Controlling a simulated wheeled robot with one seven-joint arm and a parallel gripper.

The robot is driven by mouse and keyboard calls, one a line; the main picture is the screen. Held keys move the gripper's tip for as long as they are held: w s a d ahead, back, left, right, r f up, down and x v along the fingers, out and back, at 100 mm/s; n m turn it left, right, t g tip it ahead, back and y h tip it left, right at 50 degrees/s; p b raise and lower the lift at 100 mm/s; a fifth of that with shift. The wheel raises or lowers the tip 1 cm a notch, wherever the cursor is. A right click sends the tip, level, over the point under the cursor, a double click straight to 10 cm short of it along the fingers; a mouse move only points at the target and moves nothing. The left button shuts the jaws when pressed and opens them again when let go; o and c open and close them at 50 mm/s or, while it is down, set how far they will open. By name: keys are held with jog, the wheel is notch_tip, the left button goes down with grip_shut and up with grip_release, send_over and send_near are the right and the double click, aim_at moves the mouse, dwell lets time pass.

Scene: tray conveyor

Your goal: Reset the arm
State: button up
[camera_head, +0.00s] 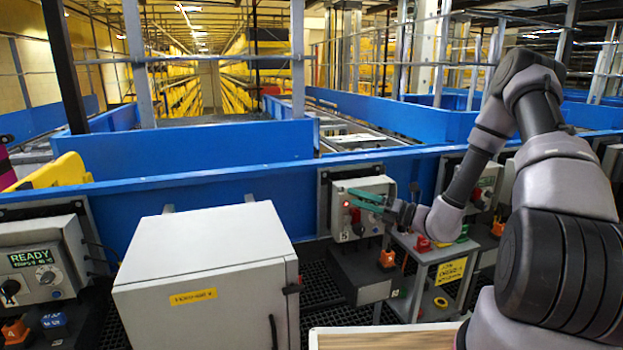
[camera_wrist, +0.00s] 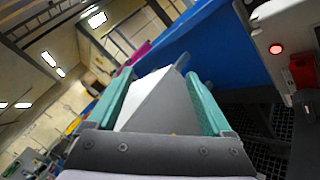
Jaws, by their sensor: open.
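My gripper (camera_head: 358,203) has teal fingers and is at the end of my arm, which reaches in from the right in the head view. It hangs in front of a grey control box (camera_head: 346,222) with a red light, and I cannot tell whether it touches the box. In the wrist view my gripper (camera_wrist: 157,80) has its two teal fingers apart. A pale grey cabinet (camera_wrist: 155,103) shows between them, farther off, and nothing is held. My arm is bent, with its elbow raised high.
The pale cabinet (camera_head: 205,262) stands left of my gripper. A small grey table (camera_head: 428,252) with a yellow sign is just right of it. Blue conveyor walls (camera_head: 225,185) run behind. A control panel (camera_head: 38,262) reading READY is at the far left. Open air lies above the cabinet.

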jog(key=s+a+r+n+g+h, duration=0.2)
jog(key=s+r+n+g+h, duration=0.3)
jog(key=s+r+n+g, duration=0.8)
jog(key=s+d+r+n+t+h, duration=0.9)
jog(key=s+d+r+n, duration=0.3)
jog(key=r+n, duration=0.3)
jog(key=shift+s+r+n+t+h, duration=0.3)
jog(key=shift+s+r+n+t, duration=0.05)
jog(key=shift+s+n+t, duration=0.4)
